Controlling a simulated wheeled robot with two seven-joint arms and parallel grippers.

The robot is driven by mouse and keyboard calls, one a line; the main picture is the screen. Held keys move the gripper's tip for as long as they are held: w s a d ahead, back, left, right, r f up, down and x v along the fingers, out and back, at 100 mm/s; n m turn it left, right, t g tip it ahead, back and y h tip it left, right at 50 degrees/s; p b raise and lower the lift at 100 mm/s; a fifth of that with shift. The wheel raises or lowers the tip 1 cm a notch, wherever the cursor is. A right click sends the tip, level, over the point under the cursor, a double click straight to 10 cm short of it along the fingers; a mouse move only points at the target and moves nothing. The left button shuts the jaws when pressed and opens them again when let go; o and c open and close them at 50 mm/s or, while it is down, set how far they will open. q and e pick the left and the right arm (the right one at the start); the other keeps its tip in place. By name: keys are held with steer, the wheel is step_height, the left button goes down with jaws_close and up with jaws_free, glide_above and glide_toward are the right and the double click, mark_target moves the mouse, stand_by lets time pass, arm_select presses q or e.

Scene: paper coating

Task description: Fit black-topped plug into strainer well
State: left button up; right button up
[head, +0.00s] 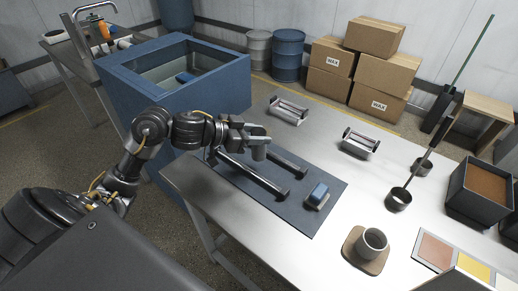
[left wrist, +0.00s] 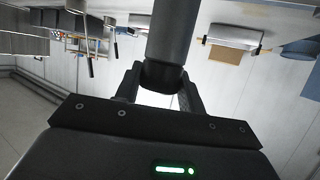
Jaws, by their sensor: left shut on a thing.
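In the left wrist view, the cylinder (left wrist: 172,40) looks dark and sits between the two fingers. I cannot tell whether it is the black-topped plug, as the gripper covers its top. No part is clearly recognisable as the strainer well. An open grey round cup (head: 373,241) stands on a brown pad (head: 352,254) at the front right of the table. My right gripper is not in view.
Metal roller frames (head: 360,142) stand behind. Ladle-like cups (head: 398,199) and a dark box (head: 478,193) are at the right. A blue tank (head: 185,100) stands left of the table.

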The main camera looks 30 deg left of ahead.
arm_select(q)
steer(key=shift+w+a+f, duration=0.2)
steer(key=shift+w+f, duration=0.45)
steer(key=shift+f, duration=0.15)
steer(key=shift+w+f+b, duration=0.15)
steer(key=shift+f+b, duration=0.2)
steer(key=shift+f, duration=1.45)
steer(key=shift+f, duration=0.1)
steer(key=o, duration=1)
